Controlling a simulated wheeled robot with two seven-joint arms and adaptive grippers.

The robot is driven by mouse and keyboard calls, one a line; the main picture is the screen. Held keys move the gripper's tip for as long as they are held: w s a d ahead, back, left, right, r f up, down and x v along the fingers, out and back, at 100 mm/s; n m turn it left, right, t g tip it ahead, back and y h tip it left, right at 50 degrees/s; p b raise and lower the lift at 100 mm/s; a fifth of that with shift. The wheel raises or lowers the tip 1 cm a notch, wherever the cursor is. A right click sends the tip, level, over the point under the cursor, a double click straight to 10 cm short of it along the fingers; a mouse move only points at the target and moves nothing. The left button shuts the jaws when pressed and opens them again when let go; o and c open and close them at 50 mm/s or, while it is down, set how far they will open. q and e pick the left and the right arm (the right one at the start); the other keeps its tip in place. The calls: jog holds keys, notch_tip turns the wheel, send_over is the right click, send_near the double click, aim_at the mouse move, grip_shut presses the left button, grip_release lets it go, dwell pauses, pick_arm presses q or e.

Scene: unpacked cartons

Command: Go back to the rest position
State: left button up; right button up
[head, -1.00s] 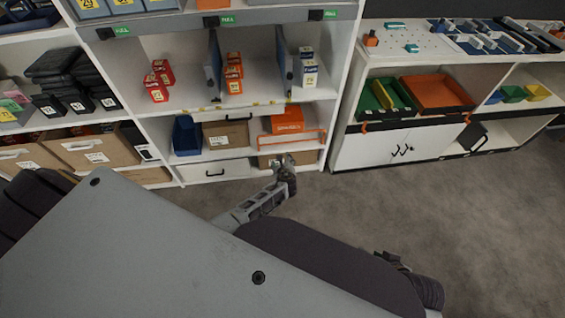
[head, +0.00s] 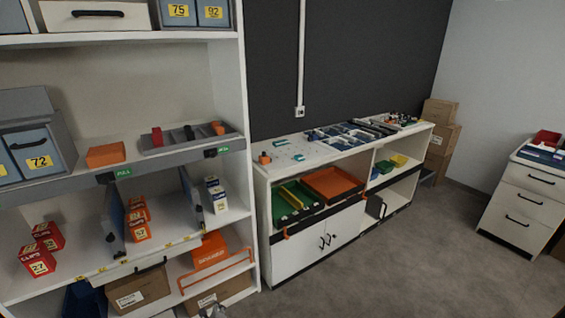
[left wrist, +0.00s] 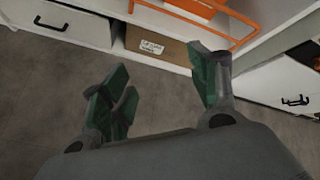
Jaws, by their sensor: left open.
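My left gripper (left wrist: 165,92) shows in the left wrist view with its green-padded fingers spread wide apart. Nothing is between them. It hangs over the grey floor in front of the shelf's bottom level, apart from the cardboard carton there. In the head view a small dark piece at the bottom edge, near the lower carton, may be its tip. My right gripper is in neither view.
A white shelf (head: 228,100) holds red clip boxes (head: 42,262), an orange bin (head: 209,250) and cartons (head: 139,291). A low cabinet (head: 318,243) carries green (head: 279,212) and orange trays. A drawer unit (head: 520,205) stands right. Grey floor (head: 410,255) between is clear.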

pick_arm(q)
jog(key=s+d+f+n+g+h+p, duration=0.1)
jog(key=s+f+n+g+h+p, duration=0.3)
jog(key=s, duration=0.9)
jog(key=s+d+f+n+g+y+p, duration=0.1)
jog(key=s+f+n+p, duration=0.45)
jog(key=s, duration=0.75)
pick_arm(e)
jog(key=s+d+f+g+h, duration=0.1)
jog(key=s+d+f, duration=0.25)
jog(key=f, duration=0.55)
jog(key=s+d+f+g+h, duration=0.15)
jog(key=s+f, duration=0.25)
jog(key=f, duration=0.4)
pick_arm(q)
jog(key=s+r+n+g+h+p, duration=0.1)
jog(key=s+n+p, duration=0.7)
jog(key=s, duration=1.7)
jog(key=shift+s+d+n+g+h, duration=0.25)
jog(key=shift+s+n+g+h, duration=0.25)
jog(key=shift+n+g, duration=0.65)
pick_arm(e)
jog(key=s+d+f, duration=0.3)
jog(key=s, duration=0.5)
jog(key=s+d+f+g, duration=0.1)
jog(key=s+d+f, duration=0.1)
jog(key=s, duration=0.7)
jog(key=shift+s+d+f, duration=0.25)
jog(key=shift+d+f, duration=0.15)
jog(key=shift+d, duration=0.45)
